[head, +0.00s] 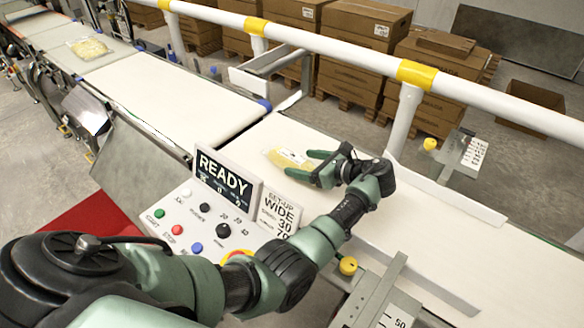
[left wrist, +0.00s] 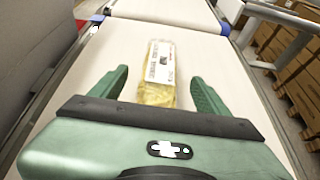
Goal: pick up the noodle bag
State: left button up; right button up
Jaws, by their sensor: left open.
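A noodle bag (head: 287,158), a clear pack with yellow noodles and a white label, lies flat on the white belt. In the left wrist view the noodle bag (left wrist: 159,74) lies lengthwise between and ahead of the finger tips. My left gripper (head: 314,168) is open just above the belt at the bag's right end, its green fingers partly covering it in the head view. In the left wrist view the left gripper (left wrist: 158,85) has one finger on each side of the bag, with gaps on both sides. My right gripper does not show.
A second noodle pack (head: 88,48) lies on the far belt. The control panel (head: 205,222) with a READY display (head: 226,178) stands in front of the belt. A white guard rail (head: 480,90) runs behind. Stacked cardboard boxes (head: 360,60) stand beyond it.

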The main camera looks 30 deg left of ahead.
aim_at(296, 162)
pick_arm(q)
jog(key=b+x, duration=0.1)
jog(key=x, duration=0.1)
jog(key=shift+a+f, duration=0.3)
jog(key=shift+a, duration=0.3)
jog(key=shift+r, duration=0.1)
jog(key=c, duration=1.7)
grip_shut()
jog(key=shift+r, duration=0.15)
